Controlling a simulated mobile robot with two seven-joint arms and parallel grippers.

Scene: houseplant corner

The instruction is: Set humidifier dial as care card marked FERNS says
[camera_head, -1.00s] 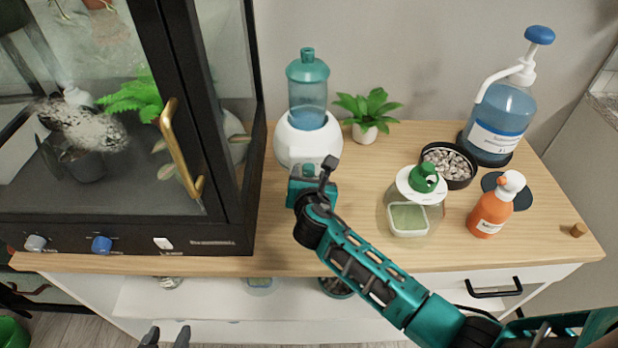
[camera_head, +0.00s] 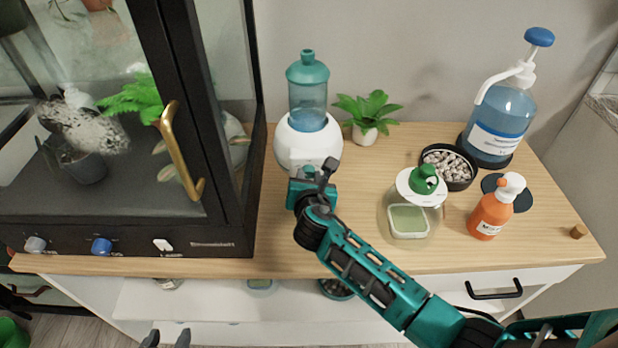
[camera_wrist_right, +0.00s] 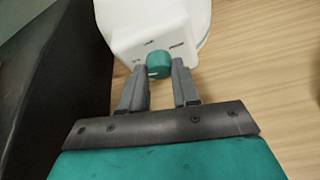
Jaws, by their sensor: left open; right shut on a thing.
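The humidifier (camera_head: 305,140) has a white base and a teal-capped blue tank and stands beside the glass cabinet. In the right wrist view its white base (camera_wrist_right: 150,25) shows a teal dial (camera_wrist_right: 158,62) with small dark labels around it, too small to read. My right gripper (camera_wrist_right: 159,75) is shut on this dial, one finger on each side. In the head view my right gripper (camera_head: 308,175) is at the front of the humidifier and hides the dial. My left gripper (camera_head: 166,338) is open and empty at the bottom edge, below the shelf front. I see no card marked FERNS.
The black-framed cabinet (camera_head: 228,215) with a brass handle is close on the left.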

